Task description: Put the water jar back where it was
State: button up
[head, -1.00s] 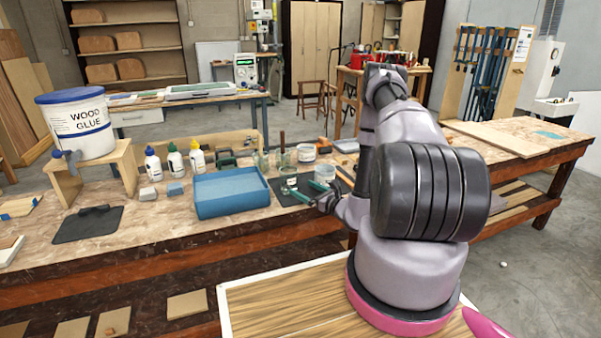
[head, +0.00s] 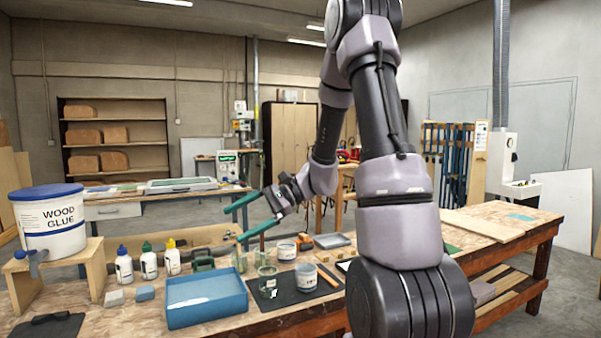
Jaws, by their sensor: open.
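A clear glass jar (head: 267,284) with a small white label stands upright on a dark mat (head: 292,297), right of the blue tray; it looks like the water jar. Another clear glass vessel (head: 240,262) stands behind it to the left. My gripper (head: 234,224) is raised above and behind the jars, its two green fingers spread wide and pointing left, with nothing between them. It is apart from the glass jar. The jar's contents are too small to make out.
A blue tray (head: 205,315) lies left of the mat. White tubs (head: 306,277) (head: 287,250) stand right of and behind the jar, with a wooden stick on the mat. Several glue bottles (head: 148,262) and a big glue bucket (head: 50,225) stand at left.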

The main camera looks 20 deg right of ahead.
jog(key=s+d+r+n+t+h, duration=0.3)
jog(key=s+d+r+h, duration=0.1)
jog(key=s+r, duration=0.3)
jog(key=s+d+r+n+t+h, duration=0.3)
jog(key=s+r+h, duration=0.3)
jog(key=s, duration=0.3)
jog(key=shift+d+r+n+h, duration=0.4)
jog(key=shift+d+n+h, duration=0.25)
jog(key=shift+d, duration=0.25)
jog(key=shift+s, duration=0.1)
